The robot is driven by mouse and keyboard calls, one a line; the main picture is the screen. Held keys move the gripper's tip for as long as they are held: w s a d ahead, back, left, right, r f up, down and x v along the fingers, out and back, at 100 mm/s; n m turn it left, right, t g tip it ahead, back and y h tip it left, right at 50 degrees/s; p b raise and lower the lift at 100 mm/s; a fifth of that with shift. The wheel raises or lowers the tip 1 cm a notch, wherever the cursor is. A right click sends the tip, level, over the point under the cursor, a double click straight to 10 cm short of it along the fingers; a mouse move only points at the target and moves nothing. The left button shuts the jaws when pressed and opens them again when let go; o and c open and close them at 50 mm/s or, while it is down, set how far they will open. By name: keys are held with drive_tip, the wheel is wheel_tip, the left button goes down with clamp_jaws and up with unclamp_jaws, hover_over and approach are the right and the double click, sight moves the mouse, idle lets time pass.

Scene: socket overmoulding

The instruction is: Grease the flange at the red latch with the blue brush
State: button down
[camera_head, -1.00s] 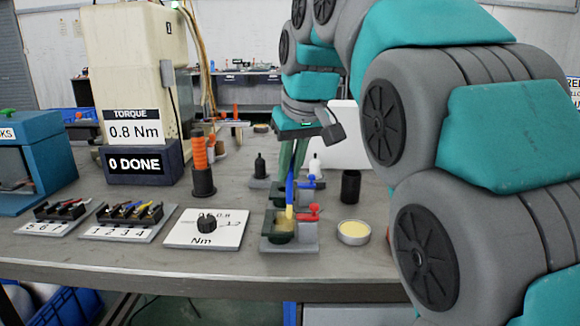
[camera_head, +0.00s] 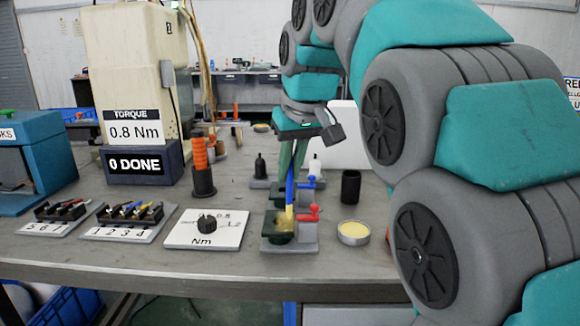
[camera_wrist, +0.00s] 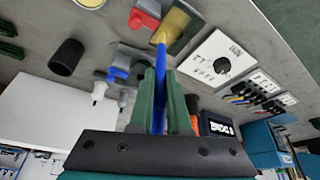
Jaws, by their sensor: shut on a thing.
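My gripper (camera_head: 292,165) is shut on the blue brush (camera_head: 289,188), which it holds roughly upright with the bristles down. In the wrist view the brush (camera_wrist: 160,75) runs between the green fingers, and its yellowish tip is at the green fixture. The bristles are at the flange on the green base (camera_head: 277,238) beside the red latch (camera_head: 308,211). I cannot tell whether they touch it. The red latch also shows in the wrist view (camera_wrist: 143,20). A second station with a blue latch (camera_head: 308,181) stands just behind.
A round tin of pale yellow grease (camera_head: 353,232) stands right of the red-latch station. A black cup (camera_head: 350,187) is behind the tin. A white dial plate (camera_head: 208,229) lies to the left, with numbered racks (camera_head: 123,222) beyond it.

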drive_tip(key=shift+s+r, duration=0.1)
idle(0.3)
wheel_tip(320, 180, up, 3)
drive_tip(key=shift+f+p, duration=0.1)
drive_tip(key=shift+p, duration=0.95)
